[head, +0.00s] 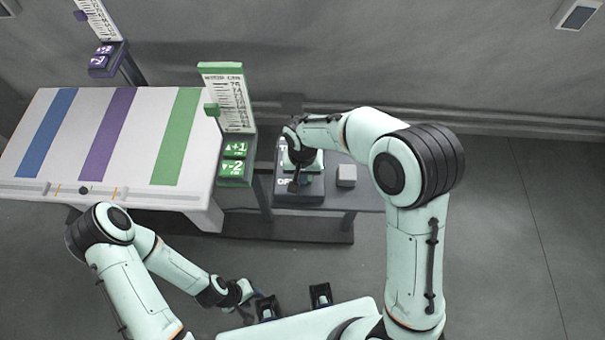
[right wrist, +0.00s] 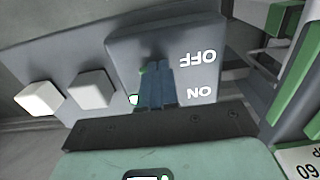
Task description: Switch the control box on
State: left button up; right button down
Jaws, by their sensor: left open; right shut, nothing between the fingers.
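The control box (head: 312,197) is a dark grey panel right of the green column in the head view. Its raised plate (right wrist: 125,48) with white OFF and ON lettering shows upside down in the right wrist view. My right gripper (right wrist: 157,88) is shut and empty, with its dark blue fingers over this plate beside the lettering. A little green shows at the fingers' edge; the switch itself is mostly hidden behind them, so its position cannot be told. My left gripper (head: 258,295) is open, low in the head view, far from the box.
A white block (right wrist: 38,98) and a grey block (right wrist: 92,90) sit beside the plate. A green column (head: 233,125) with +1 and -2 buttons stands left of the box. A striped white table (head: 60,190) and a purple column (head: 108,60) are further left.

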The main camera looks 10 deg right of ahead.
dwell(0.3)
pick_arm(q)
jog(key=shift+w+r+p, duration=0.25)
jog(key=shift+r+p, duration=0.15)
jog(key=shift+p, duration=0.15)
pick_arm(e)
jog(key=shift+r, duration=0.7)
jog(key=shift+s, duration=0.1)
